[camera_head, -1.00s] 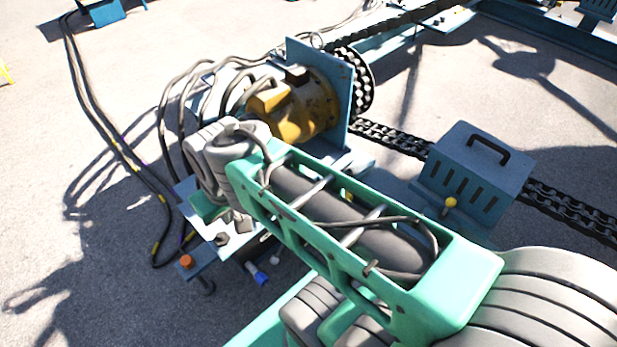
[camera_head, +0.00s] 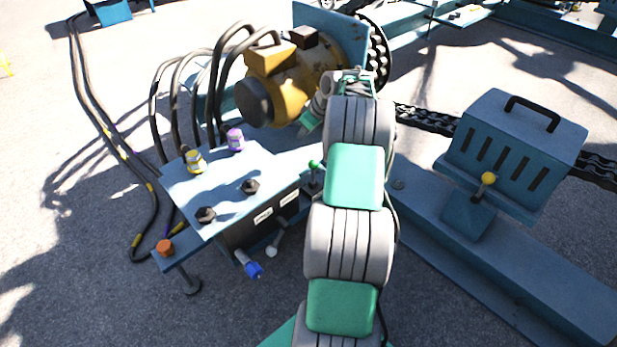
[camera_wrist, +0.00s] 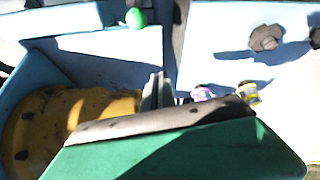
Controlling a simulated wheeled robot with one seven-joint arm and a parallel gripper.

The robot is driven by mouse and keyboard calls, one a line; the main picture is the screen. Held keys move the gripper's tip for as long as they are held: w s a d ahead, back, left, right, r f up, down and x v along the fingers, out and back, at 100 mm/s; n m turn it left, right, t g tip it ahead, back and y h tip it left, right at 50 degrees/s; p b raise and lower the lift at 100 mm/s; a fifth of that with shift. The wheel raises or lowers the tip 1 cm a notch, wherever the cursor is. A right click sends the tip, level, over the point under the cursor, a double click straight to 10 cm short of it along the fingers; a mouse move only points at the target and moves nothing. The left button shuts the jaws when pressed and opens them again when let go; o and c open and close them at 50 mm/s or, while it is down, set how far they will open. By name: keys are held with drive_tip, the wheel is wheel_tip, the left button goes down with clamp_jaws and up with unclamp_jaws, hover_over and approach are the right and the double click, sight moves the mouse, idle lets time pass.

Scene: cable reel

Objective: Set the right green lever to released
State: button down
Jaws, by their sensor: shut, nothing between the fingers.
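The green lever shows as a small green ball knob (camera_head: 314,164) on a short stem, at the right end of the valve block, just left of my arm. In the wrist view the green knob (camera_wrist: 136,18) is at the top, beyond my fingertips. My gripper (camera_wrist: 158,88) shows there with its narrow fingers together and nothing between them, apart from the knob. In the head view the gripper is largely hidden by my wrist, near the yellow motor. The lever's lower stem is hard to make out.
The yellow motor (camera_head: 290,80) stands close behind my wrist. The valve block (camera_head: 225,180) carries bolts, a purple cap (camera_head: 235,140) and a yellow cap (camera_head: 195,162). A blue-tipped lever (camera_head: 250,265) is in front. A yellow-knobbed lever (camera_head: 488,179) stands right, by a vented box (camera_head: 520,140).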

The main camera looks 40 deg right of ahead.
wheel_tip(320, 180, down, 3)
drive_tip(key=d, duration=0.3)
drive_tip(key=b, duration=0.5)
hover_over(313, 174)
drive_tip(key=w, duration=0.3)
drive_tip(key=f, duration=0.9)
drive_tip(key=shift+s, duration=0.2)
drive_tip(key=shift+s, duration=0.1)
